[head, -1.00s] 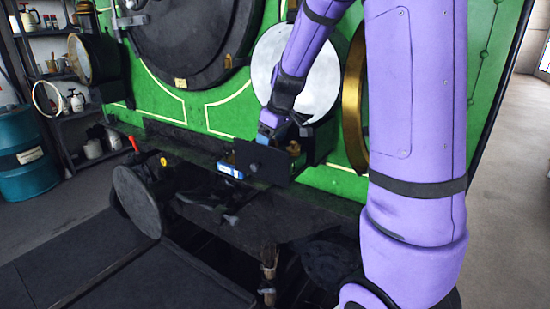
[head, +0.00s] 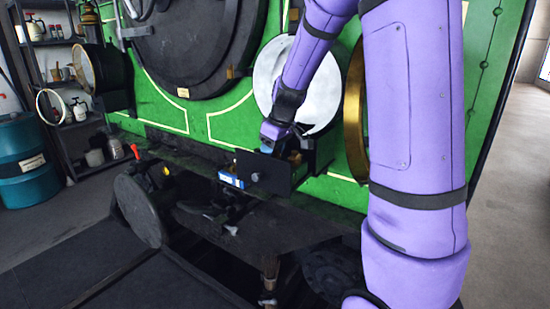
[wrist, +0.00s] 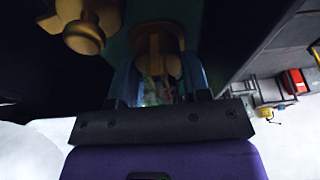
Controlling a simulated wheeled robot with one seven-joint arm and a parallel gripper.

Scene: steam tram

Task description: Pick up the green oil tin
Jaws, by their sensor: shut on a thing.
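My gripper (head: 272,146) is low at the dark box (head: 265,174) on the front ledge of the green engine. In the wrist view its two bluish fingers (wrist: 160,80) stand on either side of a shadowed thing with a brass-coloured top (wrist: 158,55). A little dull green shows between the fingers, so it appears to be the green oil tin (wrist: 155,90). The gripper is shut on it. In the head view the box's front plate and my gripper hide the tin. I cannot tell whether it is clear of the ledge.
A small blue-and-white box (head: 231,180) lies just left of the dark box. A brass fitting (wrist: 85,32) is close to the gripper in the wrist view. A round pale disc (head: 320,95) and a brass ring (head: 354,115) are close beside my arm. A teal drum (head: 22,170) stands far left.

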